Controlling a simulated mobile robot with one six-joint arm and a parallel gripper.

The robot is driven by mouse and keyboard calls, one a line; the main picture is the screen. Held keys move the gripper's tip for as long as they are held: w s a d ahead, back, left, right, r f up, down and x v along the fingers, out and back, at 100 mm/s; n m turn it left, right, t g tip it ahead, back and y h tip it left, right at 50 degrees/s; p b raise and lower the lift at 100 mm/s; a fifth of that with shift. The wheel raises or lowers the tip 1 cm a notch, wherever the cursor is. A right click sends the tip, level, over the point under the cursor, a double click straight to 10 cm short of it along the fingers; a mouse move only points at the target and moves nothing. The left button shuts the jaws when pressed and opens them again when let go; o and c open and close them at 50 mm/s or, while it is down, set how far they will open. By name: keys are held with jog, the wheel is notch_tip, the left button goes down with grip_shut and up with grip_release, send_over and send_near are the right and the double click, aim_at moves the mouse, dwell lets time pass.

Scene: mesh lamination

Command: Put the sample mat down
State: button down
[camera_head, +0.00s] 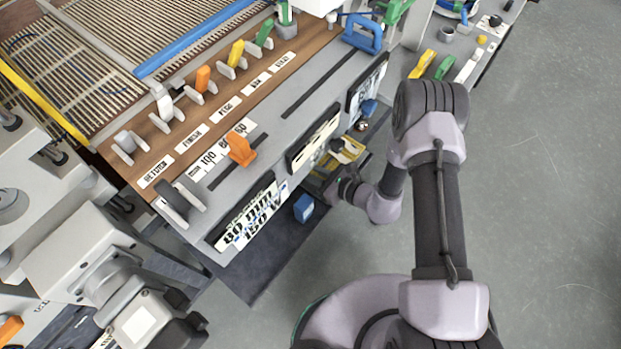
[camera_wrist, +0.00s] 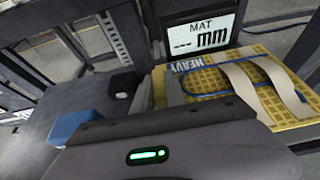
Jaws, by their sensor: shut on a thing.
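The sample mat (camera_wrist: 213,80) is a yellow gridded piece marked HEAVY, with pale straps and a blue cord across it. In the wrist view it lies just beyond my gripper (camera_wrist: 160,90), at the upper right. My gripper is shut on its near left edge; the grey gripper body hides part of that edge. In the head view the yellow mat (camera_head: 347,151) shows partly under the machine's front edge, with my gripper (camera_head: 342,182) beside it. I cannot tell whether the mat touches a surface below it.
A sign reading MAT and mm (camera_wrist: 202,33) stands behind the mat. A blue block (camera_head: 303,208) sits on the dark low surface (camera_head: 262,268). The machine's front panel (camera_head: 250,215) overhangs close by. Grey floor (camera_head: 550,200) at the right is clear.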

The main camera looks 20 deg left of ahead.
jog(key=shift+f+b, duration=0.95)
jog(key=shift+f, duration=0.9)
jog(key=c, duration=1.4)
grip_release()
jog(key=shift+o, duration=0.2)
jog(key=shift+r, duration=0.25)
jog(key=p+v, duration=0.4)
jog(key=v, duration=0.8)
jog(key=shift+f, duration=0.1)
